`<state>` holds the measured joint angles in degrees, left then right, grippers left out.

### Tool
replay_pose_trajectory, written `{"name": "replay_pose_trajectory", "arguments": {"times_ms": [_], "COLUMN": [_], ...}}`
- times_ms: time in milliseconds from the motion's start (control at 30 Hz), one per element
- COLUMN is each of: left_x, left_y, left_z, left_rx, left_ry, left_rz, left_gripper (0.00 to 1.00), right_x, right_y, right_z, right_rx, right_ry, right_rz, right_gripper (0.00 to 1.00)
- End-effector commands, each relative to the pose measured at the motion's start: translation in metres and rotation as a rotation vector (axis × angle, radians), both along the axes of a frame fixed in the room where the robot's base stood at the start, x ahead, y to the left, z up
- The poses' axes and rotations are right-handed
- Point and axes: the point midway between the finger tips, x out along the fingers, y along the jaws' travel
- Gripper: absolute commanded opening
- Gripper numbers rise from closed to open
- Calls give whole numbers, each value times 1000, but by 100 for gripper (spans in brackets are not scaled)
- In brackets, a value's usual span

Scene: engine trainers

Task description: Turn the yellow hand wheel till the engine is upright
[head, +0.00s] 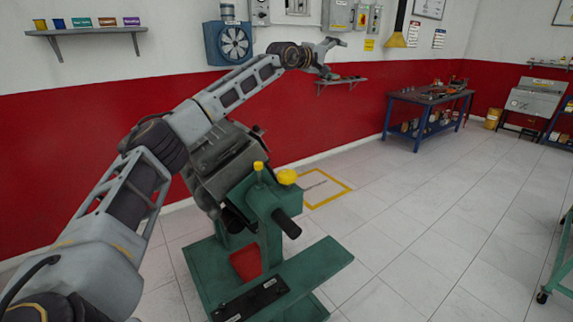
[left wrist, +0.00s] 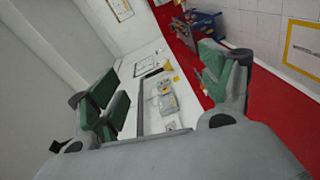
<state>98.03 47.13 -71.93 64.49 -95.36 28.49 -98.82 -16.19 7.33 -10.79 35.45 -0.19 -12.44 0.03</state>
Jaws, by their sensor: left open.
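The grey engine (head: 222,160) is mounted on a green stand (head: 315,268) in the lower middle of the head view. It looks tilted, and my left arm covers part of it. Two yellow parts show at the stand's top: a rounded one (head: 288,177) and a smaller knob (head: 258,166). I cannot tell for sure which belongs to the hand wheel. My left gripper (head: 334,58) is open and empty, raised high beyond the engine near the wall and apart from the yellow parts. Its spread fingers also show in the left wrist view (left wrist: 168,95). My right gripper is out of view.
A blue workbench (head: 418,100) stands at the back right. A small wall shelf (head: 342,81) lies just below my left gripper, and a blue fan unit (head: 230,42) hangs left of it. The tiled floor right of the stand is clear. A green wheeled frame (head: 560,268) is at the right edge.

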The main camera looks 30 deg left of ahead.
Motion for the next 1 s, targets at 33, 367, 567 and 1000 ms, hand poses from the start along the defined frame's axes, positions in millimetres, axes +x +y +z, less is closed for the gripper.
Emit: {"name": "replay_pose_trajectory", "arguments": {"times_ms": [33,367,567,1000], "left_x": [-1,-20,-41,-105], "left_y": [-2,-4,-1,17], "left_z": [-11,-82,-116,-177], "left_rx": [13,104,157,268], "left_ry": [44,347,525,917], "left_rz": [-2,-12,-14,-7], "left_gripper": [79,79,79,79], "right_x": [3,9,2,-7], "right_y": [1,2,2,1], "right_z": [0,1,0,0], "right_rx": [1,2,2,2], "right_ry": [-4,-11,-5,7], "right_rz": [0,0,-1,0], "right_gripper": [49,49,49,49]}}
